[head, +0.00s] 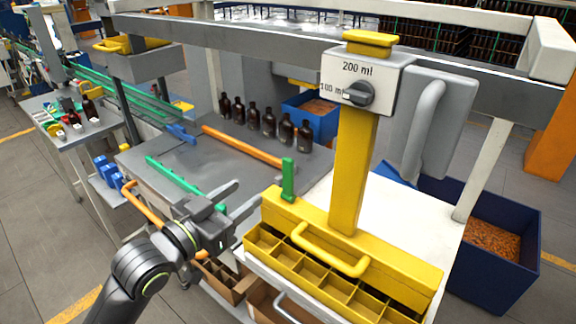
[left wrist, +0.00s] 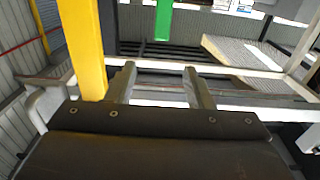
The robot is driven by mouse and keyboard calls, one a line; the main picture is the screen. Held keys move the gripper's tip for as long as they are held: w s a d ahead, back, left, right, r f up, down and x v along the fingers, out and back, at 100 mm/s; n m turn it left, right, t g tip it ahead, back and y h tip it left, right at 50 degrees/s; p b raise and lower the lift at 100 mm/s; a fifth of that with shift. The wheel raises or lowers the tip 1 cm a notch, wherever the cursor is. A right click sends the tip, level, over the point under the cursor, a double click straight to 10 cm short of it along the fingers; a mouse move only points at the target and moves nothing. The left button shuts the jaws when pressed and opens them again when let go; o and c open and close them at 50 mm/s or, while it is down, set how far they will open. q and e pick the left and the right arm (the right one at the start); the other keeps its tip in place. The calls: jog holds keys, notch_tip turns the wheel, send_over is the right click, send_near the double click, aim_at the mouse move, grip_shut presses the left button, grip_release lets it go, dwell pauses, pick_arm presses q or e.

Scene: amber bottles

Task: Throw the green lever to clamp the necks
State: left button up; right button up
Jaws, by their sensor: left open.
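The green lever (head: 288,178) stands upright at the left end of the yellow compartment block (head: 385,262), beside the yellow post. It also shows as a green bar (left wrist: 163,18) at the top of the left wrist view. My left gripper (head: 247,196) is open and empty, to the left of the lever and apart from it. In the left wrist view its two fingers (left wrist: 160,88) are spread below the green bar. Several dark amber bottles (head: 268,122) stand in a row on the grey table behind. My right gripper is not in view.
The yellow post (head: 352,175) carries a box with a dial (head: 358,93) marked 100 ml and 200 ml. A yellow handle (head: 330,256) sits on the block's front. An orange bar (head: 240,146) and a green rail (head: 175,174) cross the table (head: 190,158). Blue bins stand behind and right.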

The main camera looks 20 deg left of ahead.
aim_at(286, 163)
pick_arm(q)
jog(key=b+x, duration=0.2)
jog(key=x, duration=1.2)
jog(key=shift+w+a, duration=0.1)
jog(key=shift+w+f, duration=0.15)
jog(key=shift+w, duration=0.3)
jog(key=shift+c, duration=0.5)
grip_shut()
